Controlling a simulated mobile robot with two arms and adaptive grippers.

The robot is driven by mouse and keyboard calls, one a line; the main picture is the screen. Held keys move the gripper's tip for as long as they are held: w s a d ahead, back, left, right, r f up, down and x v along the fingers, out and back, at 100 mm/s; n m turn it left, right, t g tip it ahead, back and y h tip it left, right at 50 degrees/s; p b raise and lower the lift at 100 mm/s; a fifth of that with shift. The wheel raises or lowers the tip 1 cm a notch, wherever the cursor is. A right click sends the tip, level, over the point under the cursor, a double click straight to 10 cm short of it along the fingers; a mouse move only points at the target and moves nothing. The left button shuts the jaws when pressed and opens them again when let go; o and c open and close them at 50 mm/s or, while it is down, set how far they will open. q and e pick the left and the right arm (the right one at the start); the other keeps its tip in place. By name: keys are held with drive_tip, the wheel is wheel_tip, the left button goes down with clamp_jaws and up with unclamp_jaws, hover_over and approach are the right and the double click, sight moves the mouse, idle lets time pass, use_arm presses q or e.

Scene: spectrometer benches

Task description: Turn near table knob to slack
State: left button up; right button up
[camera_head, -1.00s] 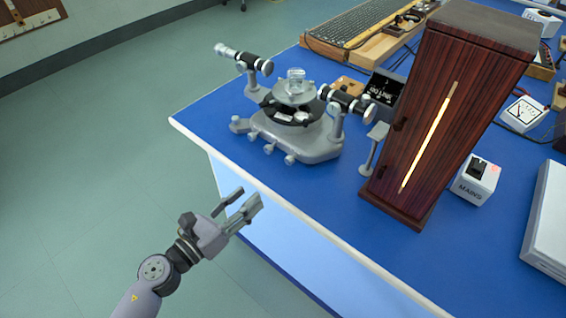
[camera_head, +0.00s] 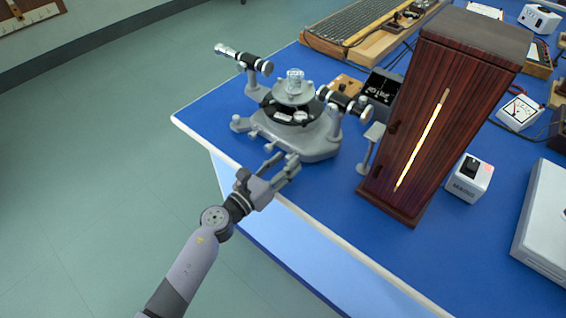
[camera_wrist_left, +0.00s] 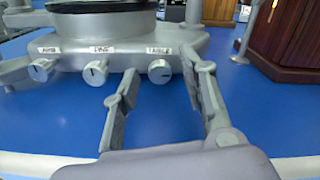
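The grey spectrometer (camera_head: 318,148) stands near the blue bench's left corner. In the left wrist view its base front carries a left knob (camera_wrist_left: 41,70), a middle knob (camera_wrist_left: 95,72) and a right knob (camera_wrist_left: 159,72). Small white labels sit above them; the right one seems to read TABLE, but the print is blurred. My left gripper (camera_head: 286,163) is open at the base's front. In the left wrist view its fingers (camera_wrist_left: 161,76) are spread, with the right knob showing in the gap between the tips. I cannot tell whether they touch it. My right gripper is not in view.
A tall dark wooden lamp housing (camera_head: 450,105) with a glowing slit stands to the right of the spectrometer. A white mains box (camera_head: 467,182) sits beyond it. The bench's pale front edge (camera_head: 320,243) runs below my left gripper. Bare blue bench lies before the base.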

use_arm(q)
clamp_jaws()
idle(0.4)
drive_tip(key=shift+n, duration=0.4)
drive_tip(key=n+p, duration=0.1)
drive_tip(key=n, duration=0.1)
drive_tip(key=shift+n, duration=0.4)
drive_tip(key=shift+n+p, duration=0.55)
drive_tip(key=shift+n, duration=1.25)
unclamp_jaws()
